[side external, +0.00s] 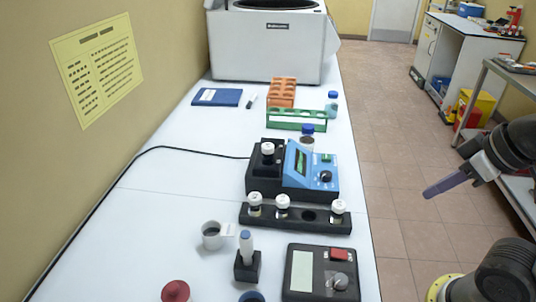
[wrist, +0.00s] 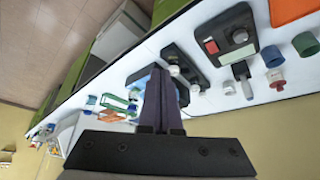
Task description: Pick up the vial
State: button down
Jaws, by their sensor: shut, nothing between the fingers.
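Three white-capped vials (side external: 282,206) stand upright in a black rack (side external: 247,219), with one open hole between the middle and right ones. Another white-capped vial (side external: 267,153) stands in the black block at the left of a blue instrument (side external: 298,170). My gripper (side external: 427,194) is shut and empty, out over the floor to the right of the bench and apart from the vials. In the wrist view its closed purple fingers (wrist: 158,75) cover part of the rack and instrument; a white cap (wrist: 174,70) shows beside them.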

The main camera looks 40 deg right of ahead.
jog(key=shift+c, duration=2.1)
grip_release()
